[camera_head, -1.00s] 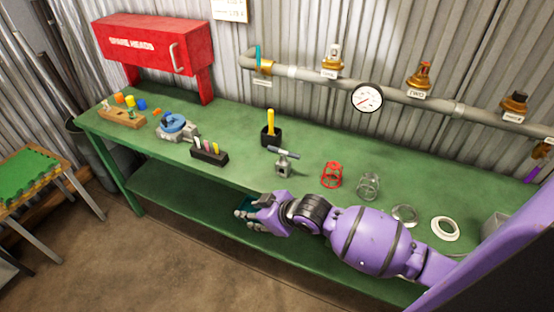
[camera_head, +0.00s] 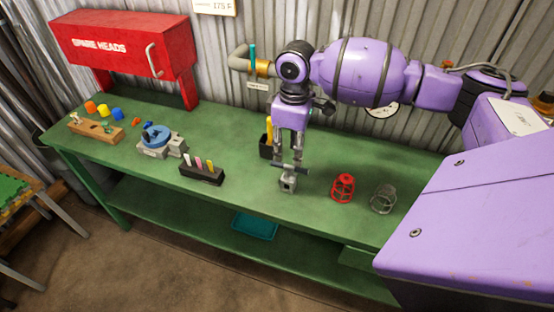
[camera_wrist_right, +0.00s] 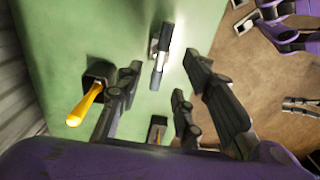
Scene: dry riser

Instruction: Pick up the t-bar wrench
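The t-bar wrench (camera_head: 288,168) has a grey crossbar and sits upright in a small grey stand on the green bench. In the right wrist view its bar (camera_wrist_right: 162,55) lies ahead, between the line of the fingers. My right gripper (camera_head: 289,163) points down over it, its two fingers apart, and it also shows in the wrist view (camera_wrist_right: 163,80). I cannot tell whether a finger touches the bar. What looks like my left gripper (camera_wrist_right: 246,14) is at the top right of the wrist view, beyond the bench edge, with its fingertips apart.
A black holder with a yellow handle (camera_head: 269,128) stands close behind my right gripper. A red cage (camera_head: 343,188) and a clear cage (camera_head: 383,199) stand to the right. A black rack of markers (camera_head: 202,174) is at left. The pipe (camera_head: 237,62) runs behind.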

